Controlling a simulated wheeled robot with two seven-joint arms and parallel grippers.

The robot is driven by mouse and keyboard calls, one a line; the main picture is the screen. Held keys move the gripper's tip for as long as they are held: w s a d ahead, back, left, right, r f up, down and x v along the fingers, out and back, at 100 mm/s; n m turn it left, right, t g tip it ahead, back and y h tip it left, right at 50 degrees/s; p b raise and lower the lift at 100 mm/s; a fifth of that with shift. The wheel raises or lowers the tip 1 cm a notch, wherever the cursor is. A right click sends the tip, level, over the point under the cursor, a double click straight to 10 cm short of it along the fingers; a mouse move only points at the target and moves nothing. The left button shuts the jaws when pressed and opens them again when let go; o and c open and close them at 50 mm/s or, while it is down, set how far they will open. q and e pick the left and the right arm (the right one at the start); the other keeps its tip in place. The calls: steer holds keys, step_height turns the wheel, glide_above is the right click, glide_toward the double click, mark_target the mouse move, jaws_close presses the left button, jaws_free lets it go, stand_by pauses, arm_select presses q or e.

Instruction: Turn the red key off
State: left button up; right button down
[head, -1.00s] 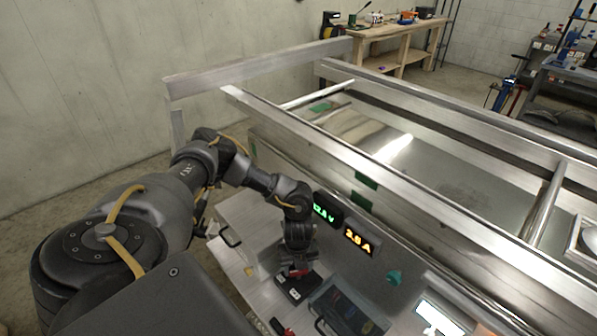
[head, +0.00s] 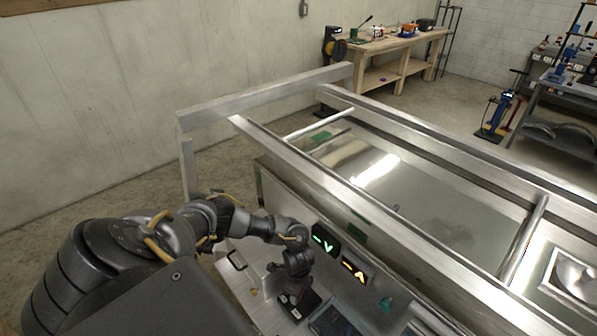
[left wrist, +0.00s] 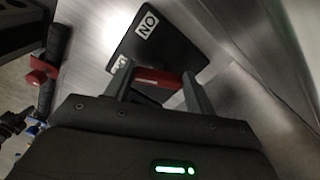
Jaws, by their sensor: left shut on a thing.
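The red key (left wrist: 158,78) is between the two fingers of my left gripper (left wrist: 157,88) in the left wrist view, and the gripper is shut on it. The key sits on a black switch plate (left wrist: 165,45) with a white "ON" label (left wrist: 147,24) and a second label partly hidden by a finger. In the head view my left gripper (head: 288,295) is down at the black plate (head: 305,305) on the panel, and the key is hidden there. My right gripper is not in view.
A green display (head: 324,239) and an orange display (head: 354,270) show dashes instead of numbers. A teal knob (head: 386,304) sits to the right. The aluminium trailer frame (head: 330,175) rises behind the panel. A wooden workbench (head: 385,45) stands far back.

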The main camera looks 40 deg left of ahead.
arm_select(q)
steer(key=shift+s+r+n+p, duration=0.15)
steer(key=shift+n+p, duration=0.3)
steer(key=shift+n, duration=0.35)
steer(key=shift+n+p, duration=0.4)
steer(key=shift+n, duration=0.6)
steer(key=o, duration=1)
steer(key=shift+d, duration=0.1)
